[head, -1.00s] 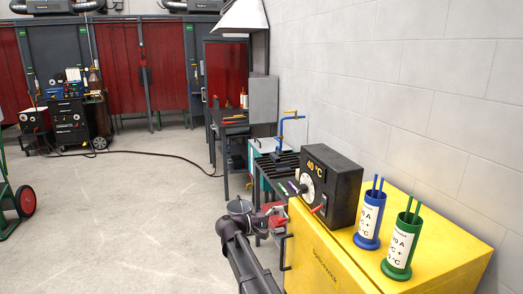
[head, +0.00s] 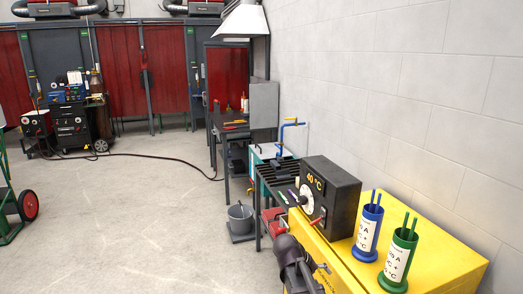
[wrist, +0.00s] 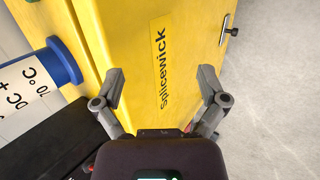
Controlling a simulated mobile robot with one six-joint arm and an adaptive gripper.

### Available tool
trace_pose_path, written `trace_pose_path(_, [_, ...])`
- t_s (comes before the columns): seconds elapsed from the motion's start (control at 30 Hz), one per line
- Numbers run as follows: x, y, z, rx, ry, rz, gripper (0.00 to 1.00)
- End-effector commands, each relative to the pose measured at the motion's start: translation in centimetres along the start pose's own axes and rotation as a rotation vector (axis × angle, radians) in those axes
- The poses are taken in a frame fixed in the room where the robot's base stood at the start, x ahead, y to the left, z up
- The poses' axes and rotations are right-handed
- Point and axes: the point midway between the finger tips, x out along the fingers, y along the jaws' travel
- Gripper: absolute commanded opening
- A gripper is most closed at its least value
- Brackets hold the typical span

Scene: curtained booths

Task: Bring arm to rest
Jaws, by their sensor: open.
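My gripper (wrist: 161,79) is open and empty in the wrist view, its two fingers spread apart in front of the yellow cabinet (wrist: 150,20) marked "splicewick". The cabinet also shows in the head view (head: 440,262). My arm (head: 290,258) shows at the bottom of the head view, folded low beside the cabinet's left side. The gripper is only partly seen there, and I cannot tell its exact gap to the cabinet face.
On the cabinet stand a black control box (head: 333,196), a blue rod holder (head: 367,235) and a green rod holder (head: 398,262). The wrist view shows a cabinet handle (wrist: 226,28). Open floor (head: 140,220) lies left.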

Motion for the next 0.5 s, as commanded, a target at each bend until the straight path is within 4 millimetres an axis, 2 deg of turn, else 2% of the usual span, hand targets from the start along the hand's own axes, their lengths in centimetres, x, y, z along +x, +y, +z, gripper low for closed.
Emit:
trace_pose_path(0.03, [0.0, 0.1, 1.8, 0.023, -0.001, -0.06, 0.92])
trace_pose_path(0.2, [0.2, -1.2, 5.4, 0.104, 0.005, -0.278, 0.92])
trace_pose_path(0.4, [-0.7, -2.6, 8.7, 0.197, 0.011, -0.508, 0.92])
trace_pose_path(0.5, [-1.2, -3.1, 9.7, 0.231, 0.014, -0.588, 0.92])
